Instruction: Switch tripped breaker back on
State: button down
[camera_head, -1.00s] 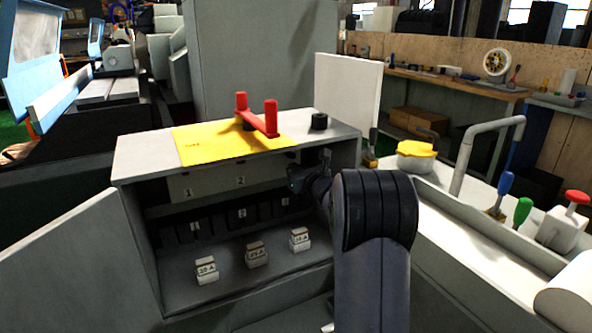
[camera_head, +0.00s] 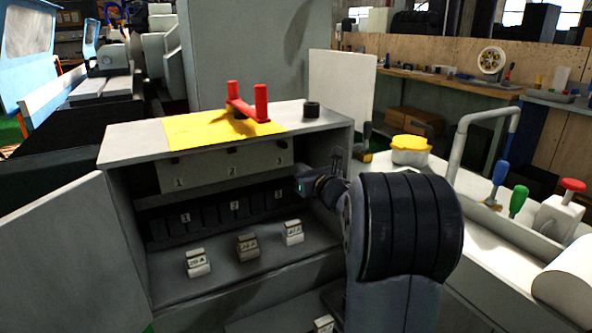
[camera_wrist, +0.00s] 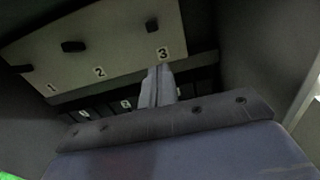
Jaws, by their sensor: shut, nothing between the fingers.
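The breaker panel (camera_head: 208,168) is a pale plate inside the open grey cabinet, labelled 1, 2 and 3, with small dark switches along its upper part. In the wrist view, switch 1 (camera_wrist: 20,68), switch 2 (camera_wrist: 73,46) and switch 3 (camera_wrist: 151,25) each show above their numbers. I cannot tell from their shapes which is tripped. My gripper (camera_wrist: 161,68) is shut and empty, its fingertips pointing up just below label 3. In the head view my gripper (camera_head: 304,186) is at the panel's right end, its tips hard to make out.
A lower row of dark numbered slots (camera_head: 222,212) runs below the panel. Several labelled pale blocks, one a fuse-like block (camera_head: 198,263), stand on the cabinet floor. The cabinet's side wall is close on the right.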

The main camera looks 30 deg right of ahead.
jog(key=shift+s+r, duration=0.2)
jog(key=shift+s, duration=0.3)
jog(key=shift+w, duration=0.15)
send_near(280, 165)
jog(key=w, duration=0.4)
jog(key=shift+w+a+r+p, duration=0.15)
jog(key=shift+p, duration=0.25)
jog(key=shift+w+a+f+t+p, duration=0.1)
jog(key=shift+w+f+t+p, duration=0.2)
jog(key=shift+w+t+p, duration=0.4)
jog(key=shift+w+f+p, duration=0.25)
jog(key=shift+w+p, duration=0.05)
jog(key=shift+p, duration=0.6)
jog(key=shift+s+f+b, duration=0.15)
jog(key=shift+s+b, duration=0.05)
jog(key=shift+s, duration=0.65)
jog(key=shift+s+f+b, duration=0.1)
jog(key=shift+s+b, duration=0.1)
jog(key=shift+s, duration=0.6)
jog(key=shift+w, duration=0.15)
